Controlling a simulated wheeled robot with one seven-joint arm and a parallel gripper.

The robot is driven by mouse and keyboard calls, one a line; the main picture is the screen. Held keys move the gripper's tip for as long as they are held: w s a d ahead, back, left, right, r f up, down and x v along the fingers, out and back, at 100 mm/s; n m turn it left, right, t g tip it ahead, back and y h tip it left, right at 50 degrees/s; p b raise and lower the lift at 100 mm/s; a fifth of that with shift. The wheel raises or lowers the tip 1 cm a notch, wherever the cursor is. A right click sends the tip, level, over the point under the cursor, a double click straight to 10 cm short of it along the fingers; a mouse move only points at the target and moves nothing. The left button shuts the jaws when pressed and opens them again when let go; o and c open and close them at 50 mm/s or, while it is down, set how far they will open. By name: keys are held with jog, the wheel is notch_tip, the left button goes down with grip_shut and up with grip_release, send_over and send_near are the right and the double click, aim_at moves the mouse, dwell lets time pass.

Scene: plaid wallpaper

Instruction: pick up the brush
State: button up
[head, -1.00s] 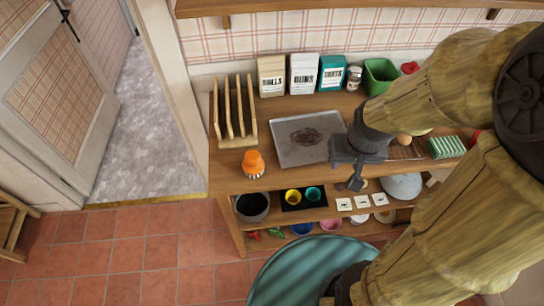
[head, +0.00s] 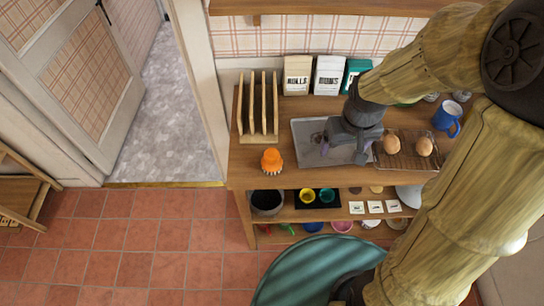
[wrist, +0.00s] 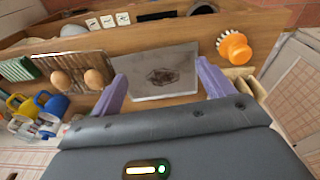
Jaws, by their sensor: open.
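The brush (head: 271,160) has an orange knob and pale bristles. It stands on the wooden counter near its front left edge in the head view. In the wrist view the brush (wrist: 235,47) is at the upper right, outside the jaws and to the right of them. My gripper (wrist: 158,78) is open and empty, its two purple fingers apart. In the head view my gripper (head: 343,145) is above the metal tray, to the right of the brush and apart from it.
A metal tray (head: 306,153) lies right of the brush. A wooden rack (head: 257,135) stands behind the brush. A wire rack (head: 409,160) with two brown eggs and a blue mug (head: 447,117) are at the right. A lower shelf (head: 285,214) holds several cups and cards.

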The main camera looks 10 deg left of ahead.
jog(key=w+a+r+n+g+p, duration=0.1)
jog(key=w+a+n+p, duration=0.2)
jog(key=a, duration=0.7)
jog(key=n, duration=0.4)
send_over(273, 153)
jog(key=shift+g+p, duration=0.3)
jog(key=shift+p, duration=0.05)
notch_tip(273, 153, down, 12)
jog(key=p, duration=0.2)
jog(key=shift+s+f+p, duration=0.1)
jog(key=shift+p, duration=0.25)
jog(key=shift+f, duration=0.1)
